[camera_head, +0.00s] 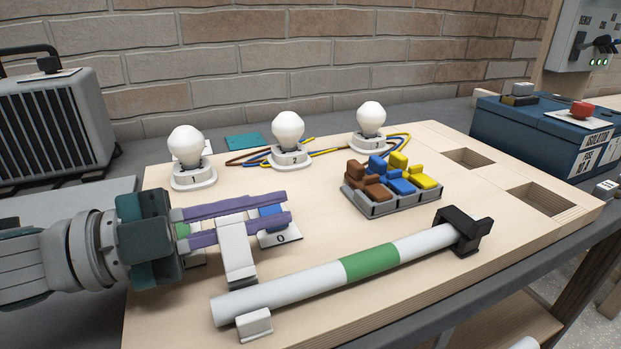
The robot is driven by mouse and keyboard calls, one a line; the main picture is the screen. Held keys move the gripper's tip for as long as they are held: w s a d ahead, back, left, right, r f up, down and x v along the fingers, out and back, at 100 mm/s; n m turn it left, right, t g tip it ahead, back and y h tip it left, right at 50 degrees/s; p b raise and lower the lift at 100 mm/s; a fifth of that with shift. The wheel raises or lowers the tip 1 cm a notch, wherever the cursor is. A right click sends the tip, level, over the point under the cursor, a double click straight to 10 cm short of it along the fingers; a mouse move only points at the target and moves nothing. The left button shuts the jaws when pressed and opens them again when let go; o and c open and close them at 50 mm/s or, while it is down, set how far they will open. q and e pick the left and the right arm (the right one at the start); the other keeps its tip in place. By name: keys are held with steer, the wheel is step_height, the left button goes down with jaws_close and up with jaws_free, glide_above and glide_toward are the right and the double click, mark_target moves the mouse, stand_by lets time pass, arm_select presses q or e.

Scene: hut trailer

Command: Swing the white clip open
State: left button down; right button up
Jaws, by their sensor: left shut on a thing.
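The white clip (238,258) is a flat white bar standing up from the wooden board, behind the left end of a long white tube (295,290) with a green band. A small white block (254,325) stands in front of the tube's left end. My left gripper (284,207) comes in from the left with its purple fingers level, shut on the upper part of the white clip. The clip's upper part covers some of the near finger. The tube's right end sits in a black holder (463,230). My right gripper is not in view.
A blue piece on a white plate marked 0 (280,239) lies by the fingertips. Three white bulbs (287,128) stand behind, with coloured wires. A grey block with brown, blue and yellow levers (398,205) is to the right. A blue box (530,128) stands behind right.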

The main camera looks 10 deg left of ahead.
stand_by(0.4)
arm_select(q)
steer(key=c, duration=0.9)
jaws_free()
steer(key=shift+c, duration=0.2)
steer(key=v, duration=1)
steer(key=shift+b, duration=0.35)
